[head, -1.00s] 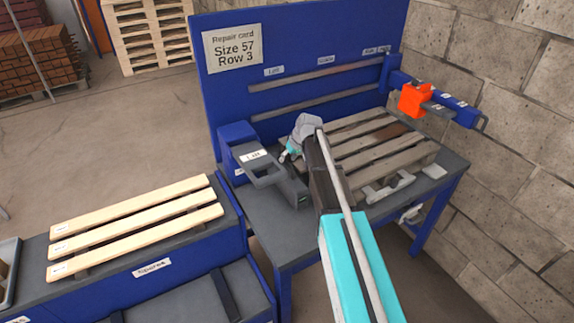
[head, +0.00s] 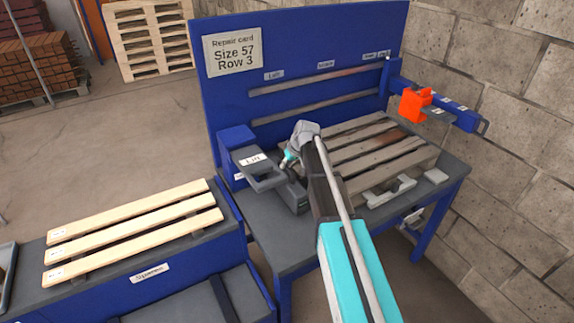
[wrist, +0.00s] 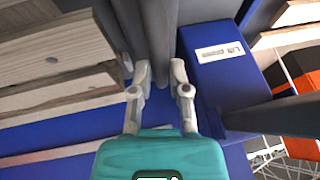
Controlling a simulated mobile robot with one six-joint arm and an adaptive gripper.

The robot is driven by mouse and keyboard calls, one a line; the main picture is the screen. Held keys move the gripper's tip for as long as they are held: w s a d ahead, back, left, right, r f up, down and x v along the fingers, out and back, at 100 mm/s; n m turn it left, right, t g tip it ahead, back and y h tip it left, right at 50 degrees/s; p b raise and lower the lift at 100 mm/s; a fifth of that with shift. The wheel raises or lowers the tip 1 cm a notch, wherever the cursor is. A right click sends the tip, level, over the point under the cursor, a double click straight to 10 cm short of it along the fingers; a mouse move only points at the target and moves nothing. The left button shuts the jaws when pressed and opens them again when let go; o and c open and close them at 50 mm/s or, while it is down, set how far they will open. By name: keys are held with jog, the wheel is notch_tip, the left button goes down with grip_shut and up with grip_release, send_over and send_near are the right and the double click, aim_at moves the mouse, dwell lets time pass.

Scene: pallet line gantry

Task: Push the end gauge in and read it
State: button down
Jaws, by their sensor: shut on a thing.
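An orange block (head: 415,105), which may be the end gauge, sits on a blue arm (head: 455,112) at the right end of the bench. It stands well away from my gripper. My gripper (head: 284,166) is at the left end of the bench, beside a dark grey handle (head: 268,183) with a white label that seems to read "Lift". In the wrist view my gripper's fingers (wrist: 160,70) are on either side of a grey bar (wrist: 158,30), shut on it. A blue box (wrist: 222,75) with a label is just right of it.
A worn slatted pallet (head: 365,150) lies on the bench (head: 280,240) right of my gripper. A blue slotted panel (head: 300,45) with a repair card, "Size 57 Row 3", stands behind. Pale spare boards (head: 135,232) lie at left. A block wall closes the right.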

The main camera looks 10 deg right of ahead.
jog(key=shift+w+d, duration=0.2)
jog(key=shift+d, duration=0.35)
jog(key=shift+w+d, duration=0.15)
jog(key=shift+d, duration=0.35)
jog(key=c, duration=0.6)
grip_release()
jog(key=shift+d, duration=0.15)
jog(key=shift+a, duration=0.2)
